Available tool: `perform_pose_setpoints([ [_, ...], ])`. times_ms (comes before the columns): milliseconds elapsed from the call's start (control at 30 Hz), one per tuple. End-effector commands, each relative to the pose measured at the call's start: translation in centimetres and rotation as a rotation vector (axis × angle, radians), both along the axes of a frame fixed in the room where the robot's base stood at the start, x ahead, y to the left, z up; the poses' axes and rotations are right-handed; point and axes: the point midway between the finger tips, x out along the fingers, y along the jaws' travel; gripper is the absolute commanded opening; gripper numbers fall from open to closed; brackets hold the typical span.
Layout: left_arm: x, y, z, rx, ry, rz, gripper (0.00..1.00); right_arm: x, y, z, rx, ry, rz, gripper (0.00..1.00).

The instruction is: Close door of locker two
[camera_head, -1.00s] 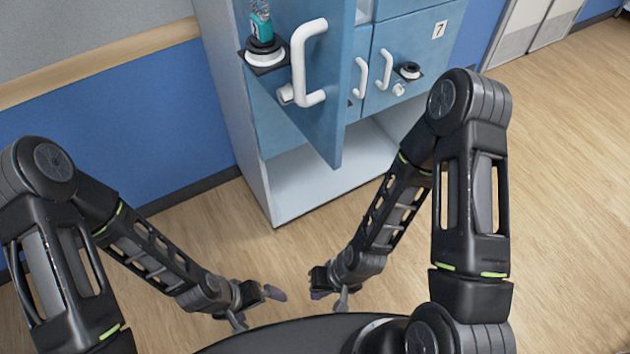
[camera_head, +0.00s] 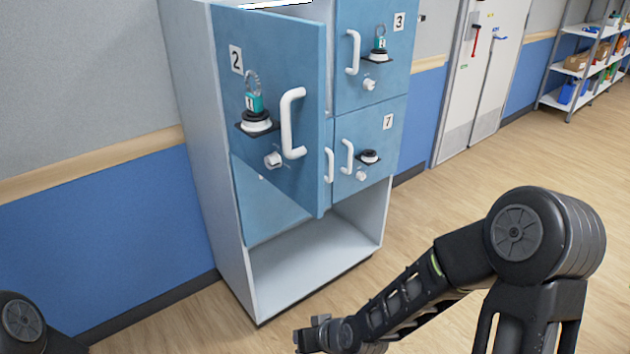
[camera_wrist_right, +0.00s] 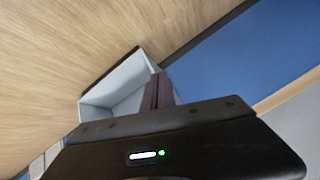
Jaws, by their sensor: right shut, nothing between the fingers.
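The door of locker two (camera_head: 275,60), blue with a "2" label, stands open. Its free right edge is swung out from the cabinet toward me. It carries a white vertical handle (camera_head: 290,123), a white knob (camera_head: 272,160) and a small black shelf (camera_head: 256,128) with a teal padlock-like item (camera_head: 254,100). My right gripper (camera_head: 312,338) is low in front of the cabinet, below the door and apart from it. Its dark fingers (camera_wrist_right: 158,92) are shut and empty in the right wrist view. My left gripper is out of view; only part of that arm shows at lower left.
The cabinet (camera_head: 195,120) has shut doors three (camera_head: 365,20) and seven (camera_head: 375,125) on the right, with protruding handles. An open bottom compartment (camera_head: 310,260) lies below. Wood floor (camera_head: 480,160) is clear to the right. Shelving (camera_head: 590,70) stands far off.

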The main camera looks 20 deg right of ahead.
Motion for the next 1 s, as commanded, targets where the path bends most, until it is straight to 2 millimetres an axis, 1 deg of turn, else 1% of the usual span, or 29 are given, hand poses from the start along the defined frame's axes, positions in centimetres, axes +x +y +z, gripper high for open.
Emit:
perform_pose_setpoints([
  [33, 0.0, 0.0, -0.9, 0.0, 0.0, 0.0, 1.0, 1.3, -0.4, 1.4, -0.016, -0.062, 0.01, 0.0],
  [67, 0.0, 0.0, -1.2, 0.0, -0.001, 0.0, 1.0, 2.0, -0.6, 2.5, -0.029, -0.101, 0.021, 0.0],
  [167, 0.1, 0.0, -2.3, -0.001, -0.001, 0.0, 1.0, 4.2, -1.6, 7.0, -0.092, -0.254, 0.063, 0.0],
  [200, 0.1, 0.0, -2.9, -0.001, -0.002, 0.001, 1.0, 5.1, -2.0, 9.3, -0.13, -0.329, 0.086, 0.0],
  [267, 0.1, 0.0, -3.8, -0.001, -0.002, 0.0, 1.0, 6.0, -2.6, 13.3, -0.207, -0.457, 0.128, 0.0],
  [300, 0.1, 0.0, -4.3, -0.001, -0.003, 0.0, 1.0, 6.3, -3.0, 16.1, -0.271, -0.544, 0.162, 0.0],
  [367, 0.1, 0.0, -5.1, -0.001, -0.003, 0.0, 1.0, 6.2, -3.5, 20.2, -0.383, -0.673, 0.214, 0.0],
  [400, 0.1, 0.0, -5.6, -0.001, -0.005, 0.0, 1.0, 5.8, -3.9, 22.9, -0.472, -0.756, 0.251, 0.0],
  [433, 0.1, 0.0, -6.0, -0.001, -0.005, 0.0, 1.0, 5.4, -4.0, 24.9, -0.546, -0.818, 0.281, 0.0],
  [467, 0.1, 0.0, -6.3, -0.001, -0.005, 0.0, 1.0, 4.9, -4.2, 26.9, -0.628, -0.877, 0.311, 0.0],
  [500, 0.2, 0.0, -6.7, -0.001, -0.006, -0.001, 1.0, 4.0, -4.3, 29.3, -0.747, -0.951, 0.354, 0.0],
  [567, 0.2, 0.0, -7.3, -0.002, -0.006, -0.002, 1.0, 2.4, -4.5, 32.5, -0.948, -1.047, 0.425, 0.0],
  [600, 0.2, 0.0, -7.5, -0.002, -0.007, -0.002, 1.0, 1.5, -4.4, 34.2, -1.081, -1.092, 0.474, 0.0],
  [700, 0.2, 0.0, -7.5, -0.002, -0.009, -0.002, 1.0, 0.1, -4.3, 36.4, -1.339, -1.14, 0.581, 0.0],
  [800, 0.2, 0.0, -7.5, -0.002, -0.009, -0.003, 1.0, -0.3, -4.2, 37.0, -1.495, -1.146, 0.661, 0.0],
  [900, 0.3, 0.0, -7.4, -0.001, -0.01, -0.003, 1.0, -0.5, -4.1, 37.1, -1.567, -1.143, 0.702, 0.0],
  [1000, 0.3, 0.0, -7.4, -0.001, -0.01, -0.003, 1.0, -0.5, -4.1, 37.1, -1.584, -1.142, 0.711, 0.0],
])
